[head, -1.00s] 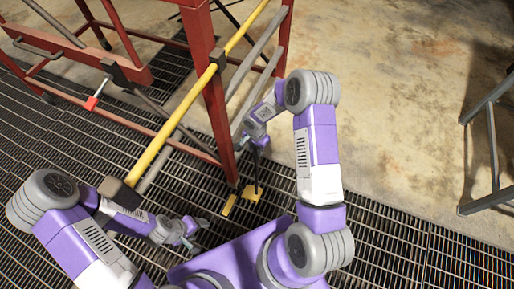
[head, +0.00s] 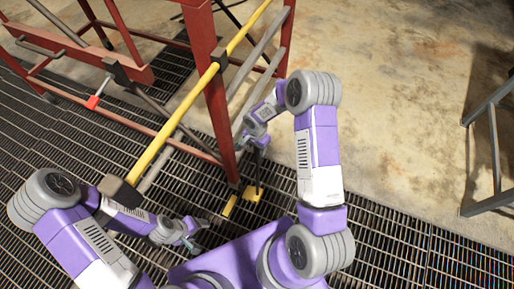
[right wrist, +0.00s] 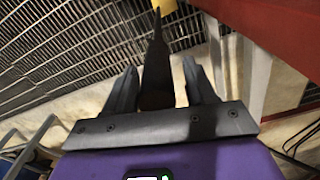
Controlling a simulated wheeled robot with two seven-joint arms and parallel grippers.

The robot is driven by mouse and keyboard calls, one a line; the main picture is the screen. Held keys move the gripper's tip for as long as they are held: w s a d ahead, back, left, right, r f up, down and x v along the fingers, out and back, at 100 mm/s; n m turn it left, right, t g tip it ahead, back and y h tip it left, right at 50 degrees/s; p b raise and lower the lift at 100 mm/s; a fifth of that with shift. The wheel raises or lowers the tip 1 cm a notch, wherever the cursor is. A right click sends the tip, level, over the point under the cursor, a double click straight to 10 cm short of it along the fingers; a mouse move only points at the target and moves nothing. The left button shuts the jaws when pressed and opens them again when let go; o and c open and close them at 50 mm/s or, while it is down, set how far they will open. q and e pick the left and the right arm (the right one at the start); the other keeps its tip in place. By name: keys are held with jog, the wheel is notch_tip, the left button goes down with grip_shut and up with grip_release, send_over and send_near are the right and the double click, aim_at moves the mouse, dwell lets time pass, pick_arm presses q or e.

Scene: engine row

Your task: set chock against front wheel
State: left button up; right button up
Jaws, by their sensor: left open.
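A yellow chock (head: 253,194) with an upright dark handle (head: 258,170) is at floor level beside the foot of the red frame's near leg. My right gripper (head: 260,141) is over the top of the handle. In the right wrist view the tapered dark handle (right wrist: 157,65) runs between my right fingers (right wrist: 160,85), with narrow gaps at its sides; whether they grip it is unclear. The chock's yellow (right wrist: 165,6) shows at that view's top edge. My left gripper (head: 194,232) is open and empty, low at left. I cannot make out the front wheel clearly.
A second yellow piece (head: 229,206) lies just left of the chock. The red frame (head: 217,110) and a yellow bar (head: 170,128) stand close to both arms. Dark floor grating (head: 390,245) lies below. Bare concrete (head: 400,100) is open to the right, before a grey metal stand (head: 490,150).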

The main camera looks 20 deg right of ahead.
jog(key=shift+o, duration=0.7)
jog(key=shift+f, duration=0.1)
jog(key=shift+s+f, duration=0.15)
jog(key=shift+s, duration=0.1)
notch_tip(320, 180, up, 8)
jog(key=shift+w+f+p, duration=0.1)
jog(key=shift+w+p, duration=0.05)
jog(key=shift+p, duration=0.95)
